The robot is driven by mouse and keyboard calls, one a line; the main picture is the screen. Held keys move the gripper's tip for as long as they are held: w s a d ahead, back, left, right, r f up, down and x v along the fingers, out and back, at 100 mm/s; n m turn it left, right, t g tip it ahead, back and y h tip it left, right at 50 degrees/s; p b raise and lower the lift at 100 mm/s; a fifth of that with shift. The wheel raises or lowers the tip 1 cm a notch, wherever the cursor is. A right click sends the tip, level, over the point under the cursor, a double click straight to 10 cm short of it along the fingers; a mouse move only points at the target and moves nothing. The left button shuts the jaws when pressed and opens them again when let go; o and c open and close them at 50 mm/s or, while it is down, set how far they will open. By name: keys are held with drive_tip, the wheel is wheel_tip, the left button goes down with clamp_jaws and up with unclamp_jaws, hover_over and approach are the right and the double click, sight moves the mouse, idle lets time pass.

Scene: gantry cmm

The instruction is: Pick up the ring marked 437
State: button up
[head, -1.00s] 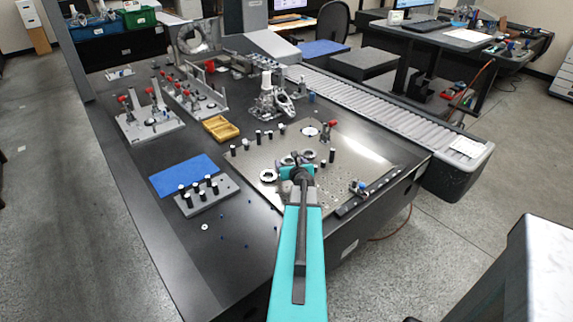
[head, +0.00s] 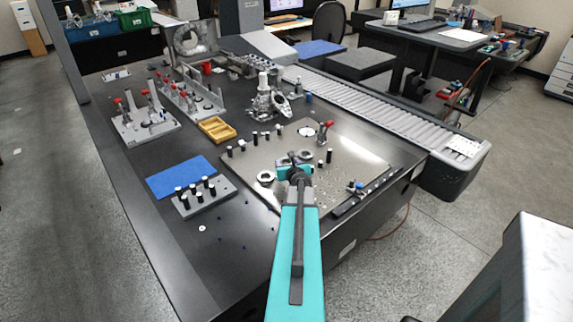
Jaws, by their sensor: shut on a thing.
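My gripper (head: 297,160) is over the metal plate (head: 345,178) on the dark table, at the far end of my teal arm. It is shut on a grey ring (head: 307,155), which is partly hidden by the jaws and wrist. Another pale ring (head: 265,177) lies on the plate to the left of my gripper. No marking can be read at this size, so I cannot tell which ring carries 437. Whether the held ring is clear of the plate cannot be told.
Several black-and-white pins (head: 254,138) stand on the plate behind my gripper. A red-topped clamp (head: 325,129) stands behind to the right. A yellow tray (head: 217,129), a blue mat (head: 181,177) and a grey pin block (head: 204,197) lie to the left. A roller conveyor (head: 385,110) runs along the right.

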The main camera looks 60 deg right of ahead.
drive_tip(key=shift+r, duration=0.1)
drive_tip(key=shift+r, duration=0.45)
wheel_tip(320, 180, up, 3)
drive_tip(key=shift+f+p, duration=0.1)
drive_tip(key=shift+p, duration=0.6)
drive_tip(key=s+a+b, duration=0.1)
drive_tip(key=s, duration=0.2)
drive_tip(key=s+a+b, duration=0.1)
drive_tip(key=s+a, duration=0.1)
drive_tip(key=s, duration=0.1)
drive_tip(key=s+a+b, duration=0.1)
drive_tip(key=s, duration=0.2)
drive_tip(key=shift+s+a+r, duration=0.3)
drive_tip(key=shift+s+a, duration=0.05)
drive_tip(key=shift+s+r+p, duration=0.1)
drive_tip(key=shift+r+p, duration=0.1)
drive_tip(key=shift+p, duration=0.3)
drive_tip(key=s+p, duration=0.1)
drive_tip(key=p, duration=0.1)
drive_tip(key=s+a+p, duration=0.1)
drive_tip(key=p, duration=0.2)
drive_tip(key=shift+s+r, duration=0.15)
drive_tip(key=shift+r, duration=0.05)
drive_tip(key=s+p, duration=0.1)
drive_tip(key=p, duration=0.1)
drive_tip(key=s+a+p, duration=0.1)
drive_tip(key=p, duration=0.1)
drive_tip(key=shift+s+f, duration=0.1)
